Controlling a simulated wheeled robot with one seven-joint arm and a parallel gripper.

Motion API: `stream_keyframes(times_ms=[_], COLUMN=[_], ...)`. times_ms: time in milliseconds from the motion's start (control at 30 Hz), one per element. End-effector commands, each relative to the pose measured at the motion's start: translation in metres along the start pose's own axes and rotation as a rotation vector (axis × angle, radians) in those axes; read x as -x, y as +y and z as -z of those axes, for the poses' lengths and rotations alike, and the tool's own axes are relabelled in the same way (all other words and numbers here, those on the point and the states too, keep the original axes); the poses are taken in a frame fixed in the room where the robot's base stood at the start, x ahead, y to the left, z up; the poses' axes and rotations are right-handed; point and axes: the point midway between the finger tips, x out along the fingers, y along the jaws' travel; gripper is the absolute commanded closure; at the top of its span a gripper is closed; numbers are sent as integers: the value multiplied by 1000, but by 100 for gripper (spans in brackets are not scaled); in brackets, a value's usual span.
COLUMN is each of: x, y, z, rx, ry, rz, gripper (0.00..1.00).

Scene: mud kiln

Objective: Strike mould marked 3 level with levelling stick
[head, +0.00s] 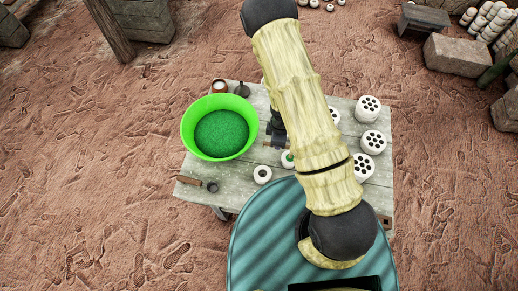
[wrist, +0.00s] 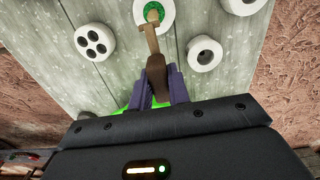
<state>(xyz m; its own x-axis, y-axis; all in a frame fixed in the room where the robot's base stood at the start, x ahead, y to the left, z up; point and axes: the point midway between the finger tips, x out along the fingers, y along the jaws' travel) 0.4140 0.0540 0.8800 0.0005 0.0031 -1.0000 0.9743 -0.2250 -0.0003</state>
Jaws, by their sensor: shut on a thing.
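My gripper (wrist: 158,80) is shut on the brown levelling stick (wrist: 153,40), which points away from the jaws. The stick's far end lies over the top of a white round mould (wrist: 165,24) filled with green. I cannot tell whether it touches the fill or rim. In the head view the green-filled mould (head: 288,165) stands near the table's middle, partly behind my arm, and my gripper (head: 276,142) is just beyond it. No number mark is legible on any mould, so I cannot tell whether this one is marked 3.
A bright green basin (head: 190,135) of green material stands on the table (head: 232,180). An empty single-hole mould (head: 262,174) is left of the filled one. Several multi-hole moulds (head: 371,141) line the right side. A wooden-handled tool (head: 190,181) lies front left.

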Motion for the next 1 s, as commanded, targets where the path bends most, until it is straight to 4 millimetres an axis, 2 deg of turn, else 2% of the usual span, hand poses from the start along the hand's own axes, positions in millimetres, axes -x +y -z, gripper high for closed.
stream_keyframes(times_ms=[33,133,567,1000], x=[4,2,-2,-30], y=[6,12,13,12], z=[-9,-17,-19,-18], rx=[-4,0,1,4], ry=[-1,-3,-3,-3], rz=[0,1,1,1], gripper=[99,99,99,99])
